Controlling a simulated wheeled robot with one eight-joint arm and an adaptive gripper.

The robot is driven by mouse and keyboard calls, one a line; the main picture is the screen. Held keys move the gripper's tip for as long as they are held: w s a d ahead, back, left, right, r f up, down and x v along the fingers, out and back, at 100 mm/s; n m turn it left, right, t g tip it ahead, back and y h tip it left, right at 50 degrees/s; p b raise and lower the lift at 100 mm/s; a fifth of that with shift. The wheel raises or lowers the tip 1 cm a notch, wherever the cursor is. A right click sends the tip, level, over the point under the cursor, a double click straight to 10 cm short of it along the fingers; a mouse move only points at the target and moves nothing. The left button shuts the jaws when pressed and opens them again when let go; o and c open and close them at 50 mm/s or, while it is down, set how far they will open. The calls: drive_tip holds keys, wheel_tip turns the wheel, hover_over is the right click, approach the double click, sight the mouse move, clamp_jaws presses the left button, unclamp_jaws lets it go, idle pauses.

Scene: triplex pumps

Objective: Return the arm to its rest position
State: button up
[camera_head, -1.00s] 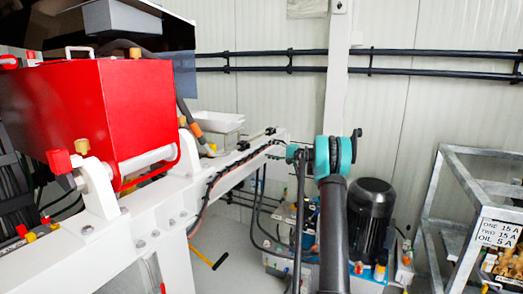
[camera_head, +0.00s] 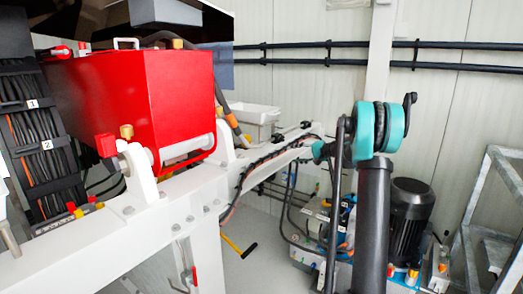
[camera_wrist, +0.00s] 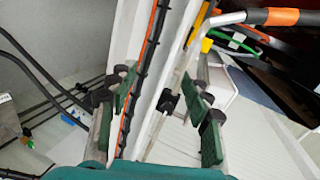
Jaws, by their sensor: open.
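My gripper (camera_wrist: 163,108) shows in the wrist view with its two green-padded fingers spread wide apart. Nothing is held between the pads. Behind the gap run a white beam (camera_wrist: 127,35) and a dark cable bundle with an orange line (camera_wrist: 150,40); how far they are from the fingers I cannot tell. In the head view my arm stands raised right of centre, with a dark link and a teal joint. My fingers cannot be made out in the head view.
A red box (camera_head: 150,105) sits on a white frame (camera_head: 150,215) at left. A cable rack (camera_head: 40,120) is at far left. A black motor (camera_head: 410,215) stands behind my arm, and a grey metal frame (camera_head: 480,215) is at right.

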drive_tip(key=s+a+f+n+g+h, duration=0.1)
drive_tip(key=s+a+f+h, duration=0.15)
drive_tip(key=s, duration=0.65)
drive_tip(key=s+a+f+n+g+h, duration=0.1)
drive_tip(key=s+f+h, duration=0.15)
drive_tip(key=s, duration=0.65)
drive_tip(key=s+a+f+n+g+h, duration=0.1)
drive_tip(key=s+a+f, duration=0.15)
drive_tip(key=s, duration=0.65)
drive_tip(key=s+d+f+n+h, duration=0.1)
drive_tip(key=s+d+f+h, duration=0.1)
drive_tip(key=s, duration=0.6)
drive_tip(key=s+d+f+h, duration=0.2)
drive_tip(key=s+f, duration=0.3)
drive_tip(key=s, duration=0.4)
drive_tip(key=s+d+f+n+h, duration=0.1)
drive_tip(key=s+d+f+h, duration=0.1)
drive_tip(key=s, duration=0.6)
wheel_tip(320, 180, down, 2)
drive_tip(key=shift+s+d+f+n+g, duration=0.2)
drive_tip(key=shift+s+d+n+g, duration=0.15)
drive_tip(key=shift+d, duration=0.2)
